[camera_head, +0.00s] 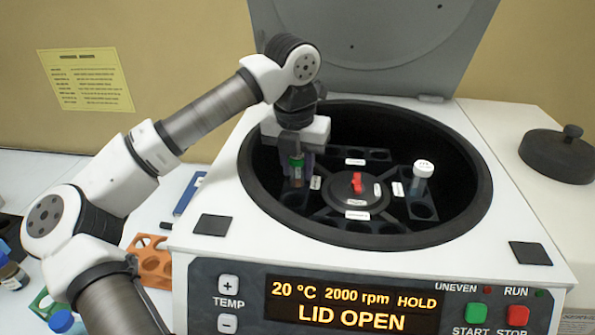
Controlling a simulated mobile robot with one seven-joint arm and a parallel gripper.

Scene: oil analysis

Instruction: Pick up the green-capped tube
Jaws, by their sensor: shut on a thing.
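The green-capped tube (297,168) is upright between the fingers of my gripper (297,165), inside the open centrifuge at the left of its bowl. My gripper is shut on the tube near its green cap. The tube's lower end is at the left rotor bucket (293,196); I cannot tell whether it sits in a hole or is lifted clear. The gripper and the bucket hide part of the tube.
A white-capped tube (421,178) stands in the right bucket (421,208). The rotor hub has a red knob (357,182). The bowl's black rim (365,241) surrounds the gripper, and the raised lid (375,45) stands behind. An orange rack (152,262) lies left of the centrifuge.

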